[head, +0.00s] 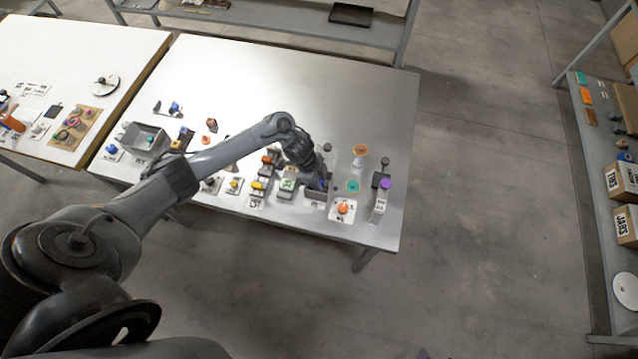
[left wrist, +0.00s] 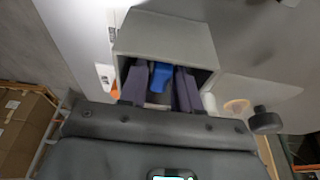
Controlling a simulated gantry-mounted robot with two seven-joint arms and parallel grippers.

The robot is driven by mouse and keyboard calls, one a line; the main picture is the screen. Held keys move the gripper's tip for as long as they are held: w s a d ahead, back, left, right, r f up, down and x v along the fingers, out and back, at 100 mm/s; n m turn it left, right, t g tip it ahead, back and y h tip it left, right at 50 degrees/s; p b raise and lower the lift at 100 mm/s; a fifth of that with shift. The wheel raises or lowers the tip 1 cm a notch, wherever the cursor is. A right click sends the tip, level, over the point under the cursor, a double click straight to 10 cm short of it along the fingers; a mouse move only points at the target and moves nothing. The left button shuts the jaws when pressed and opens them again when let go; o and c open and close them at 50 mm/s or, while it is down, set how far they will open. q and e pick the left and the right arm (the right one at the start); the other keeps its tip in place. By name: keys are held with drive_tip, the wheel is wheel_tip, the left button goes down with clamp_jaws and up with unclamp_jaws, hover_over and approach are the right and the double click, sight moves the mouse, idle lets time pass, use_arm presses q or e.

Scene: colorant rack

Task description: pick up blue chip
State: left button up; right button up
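The blue chip (left wrist: 161,76) shows in the left wrist view inside a small grey open box (left wrist: 166,40). My left gripper (left wrist: 161,84) reaches into this box, its two dark purple-grey fingers apart with one on each side of the chip. I cannot tell whether both fingers touch it. In the head view my left gripper (head: 318,183) is over the grey box (head: 316,195) near the table's front right part, and the arm hides part of the area. A bit of blue shows there beside the fingers. My right gripper is not in view.
The white table (head: 345,95) carries a row of small labelled stands with coloured pieces along its front. An orange piece (head: 343,208), a teal disc (head: 352,186) and a purple knob (head: 385,184) are close to the gripper. The table's back right is clear.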

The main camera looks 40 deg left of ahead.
use_arm(q)
drive_tip(key=shift+f, duration=0.2)
clamp_jaws()
drive_tip(key=shift+r, duration=0.1)
